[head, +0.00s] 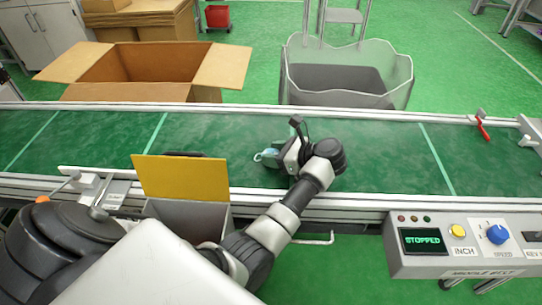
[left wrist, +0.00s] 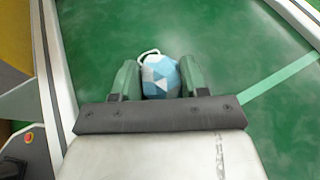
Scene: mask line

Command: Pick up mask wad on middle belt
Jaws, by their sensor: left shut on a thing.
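The mask wad (left wrist: 160,77) is a rounded bundle of light blue, darker blue and white patches with a white loop at its upper left. In the left wrist view it sits between the two green fingers of my left gripper (left wrist: 160,82), which is shut on it. In the head view the left gripper (head: 271,155) is low over the green middle belt (head: 385,160), and a bit of the pale blue wad (head: 266,156) shows at its tip. I cannot tell whether the wad touches the belt. My right gripper is not in view.
A grey bin with a yellow panel (head: 182,178) stands at the belt's near edge, left of my arm. A control box (head: 465,245) reading "STOPPED" is at the right. Behind the belt are an open cardboard box (head: 95,92) and a clear-lined bin (head: 400,75). The belt's right part is clear.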

